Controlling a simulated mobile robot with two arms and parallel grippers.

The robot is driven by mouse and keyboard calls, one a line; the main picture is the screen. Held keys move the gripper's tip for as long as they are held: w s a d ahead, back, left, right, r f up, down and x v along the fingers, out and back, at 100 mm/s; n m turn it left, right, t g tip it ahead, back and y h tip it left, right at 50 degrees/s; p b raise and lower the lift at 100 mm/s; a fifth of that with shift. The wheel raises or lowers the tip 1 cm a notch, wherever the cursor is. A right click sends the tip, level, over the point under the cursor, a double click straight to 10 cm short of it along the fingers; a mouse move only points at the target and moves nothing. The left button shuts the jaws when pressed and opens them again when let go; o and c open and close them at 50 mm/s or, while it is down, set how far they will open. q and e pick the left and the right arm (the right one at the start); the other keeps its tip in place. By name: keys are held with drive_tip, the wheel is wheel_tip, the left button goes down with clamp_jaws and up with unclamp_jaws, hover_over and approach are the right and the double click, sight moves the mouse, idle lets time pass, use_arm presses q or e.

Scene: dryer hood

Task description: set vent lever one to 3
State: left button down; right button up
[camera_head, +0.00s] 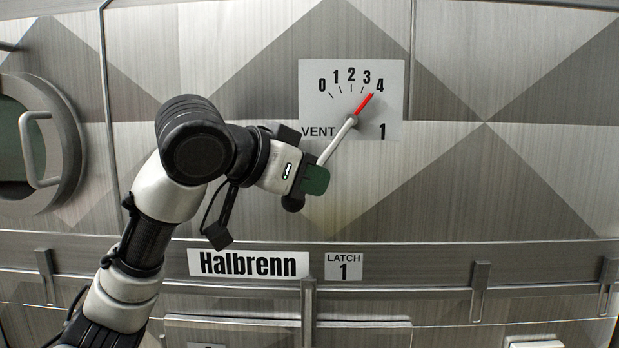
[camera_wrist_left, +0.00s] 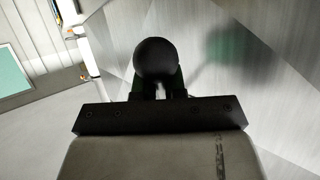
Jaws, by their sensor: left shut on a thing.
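The vent plate (camera_head: 390,72) carries a dial from 0 to 4, the word VENT and a number 1. The lever's red pointer (camera_head: 364,104) points up and right, at the 4. The grey lever rod (camera_head: 337,141) runs down and left from the pivot to my left gripper. My left gripper (camera_head: 305,183) is shut on the lever near its lower end. The lever's black ball knob (camera_head: 293,203) shows just below the fingers; it also shows large and dark in the left wrist view (camera_wrist_left: 156,59). The fingers partly hide the lever's end. My right gripper is not in view.
A round door with a handle (camera_head: 36,149) is at the left. Below the dial are a Halbrenn label (camera_head: 249,263), a LATCH 1 label (camera_head: 343,267) and a horizontal ledge with upright latches (camera_head: 479,290). The panel right of the dial is clear.

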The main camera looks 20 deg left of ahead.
use_arm(q)
drive_tip(key=shift+d+f+b, duration=0.1)
drive_tip(key=shift+f+b, duration=0.15)
drive_tip(key=shift+b, duration=0.05)
drive_tip(key=d+h+b, duration=0.1)
drive_tip(key=d+f+n+t+h+b, duration=0.1)
drive_tip(key=b, duration=0.1)
drive_tip(key=shift+w+d+f+n+t, duration=0.1)
drive_tip(key=shift+w+d+n+t, duration=0.1)
drive_tip(key=shift+w+n+t, duration=0.15)
drive_tip(key=c, duration=1.2)
unclamp_jaws()
drive_tip(key=shift+a, duration=0.1)
